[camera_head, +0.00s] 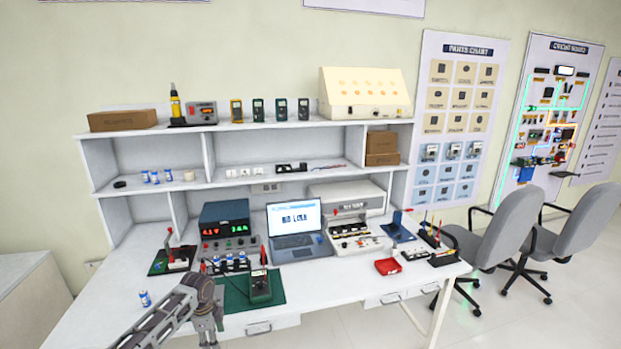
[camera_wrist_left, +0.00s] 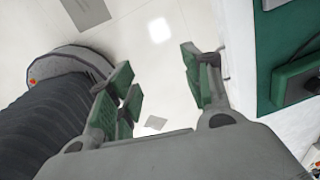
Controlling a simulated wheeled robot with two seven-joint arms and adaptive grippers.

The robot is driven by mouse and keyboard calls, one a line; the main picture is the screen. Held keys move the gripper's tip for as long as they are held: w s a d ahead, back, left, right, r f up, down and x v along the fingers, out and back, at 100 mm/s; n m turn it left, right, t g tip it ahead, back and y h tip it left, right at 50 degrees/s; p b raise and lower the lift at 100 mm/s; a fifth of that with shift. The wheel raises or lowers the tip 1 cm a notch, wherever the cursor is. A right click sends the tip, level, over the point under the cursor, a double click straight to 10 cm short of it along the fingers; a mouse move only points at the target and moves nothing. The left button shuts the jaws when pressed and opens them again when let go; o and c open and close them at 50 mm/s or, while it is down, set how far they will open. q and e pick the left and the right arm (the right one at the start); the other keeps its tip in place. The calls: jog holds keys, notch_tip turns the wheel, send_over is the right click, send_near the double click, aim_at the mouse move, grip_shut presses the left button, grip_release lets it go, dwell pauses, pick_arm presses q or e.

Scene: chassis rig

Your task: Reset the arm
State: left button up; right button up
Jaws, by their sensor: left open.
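My left arm reaches in from the lower left of the head view. Its left gripper (camera_head: 207,335) points down at the front edge of the white workbench (camera_head: 320,325). In the left wrist view the left gripper (camera_wrist_left: 157,72) is open. Its green-padded fingers are apart, with only pale floor showing between them. The bench edge and a green mat (camera_wrist_left: 268,70) lie to the right of the fingers. My right gripper is in neither view.
Near the gripper, a dark device (camera_head: 260,287) stands on the green mat (camera_head: 235,298), and a small blue-and-white cylinder (camera_head: 145,298) stands left of the arm. A laptop (camera_head: 297,230) and instruments are farther back. Chairs (camera_head: 495,230) stand at the right.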

pick_arm(q)
jog(key=s+f+n, duration=0.3)
jog(key=s+f, duration=0.3)
jog(key=f, duration=0.4)
jog(key=s+f+n+t, duration=0.1)
jog(key=s+f+n, duration=0.2)
jog(key=s+f, duration=0.55)
jog(key=s+f+n, duration=0.2)
jog(key=s+f, duration=0.2)
jog(key=f, duration=0.9)
jog(key=s+d+f+n, duration=0.1)
jog(key=s+f, duration=0.4)
jog(key=s, duration=0.7)
jog(key=s+d+f+n, duration=0.2)
jog(key=s+f, duration=0.3)
jog(key=s, duration=0.8)
jog(key=s+d+f+n, duration=0.2)
jog(key=s+f+n, duration=0.1)
jog(key=s, duration=1)
jog(key=shift+f+g, duration=0.3)
jog(key=shift+f, duration=0.6)
jog(key=shift+s+a, duration=0.1)
jog(key=shift+s, duration=0.15)
